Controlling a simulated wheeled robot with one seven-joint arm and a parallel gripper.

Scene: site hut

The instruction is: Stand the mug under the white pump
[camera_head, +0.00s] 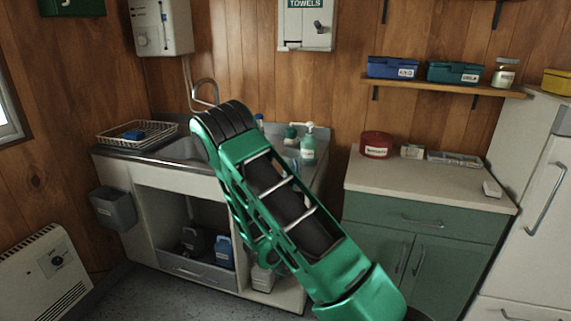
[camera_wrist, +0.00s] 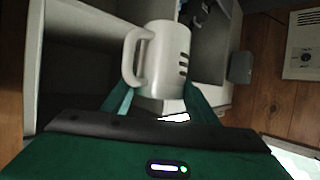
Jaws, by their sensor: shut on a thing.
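In the wrist view, a white mug (camera_wrist: 165,58) with dark marks on its side is between the green fingers of my gripper (camera_wrist: 158,97), which is shut on it. The mug's handle points left in that view. In the head view, my green arm crosses the middle, and the gripper and mug cannot be made out.
The sink (camera_head: 185,148) and a wire rack (camera_head: 136,133) are to the left. A lower counter (camera_head: 425,181) on the right holds a red tin (camera_head: 376,144), a small box (camera_head: 412,151) and a tray (camera_head: 453,158); its front is mostly clear. A fridge (camera_head: 535,175) stands at far right.

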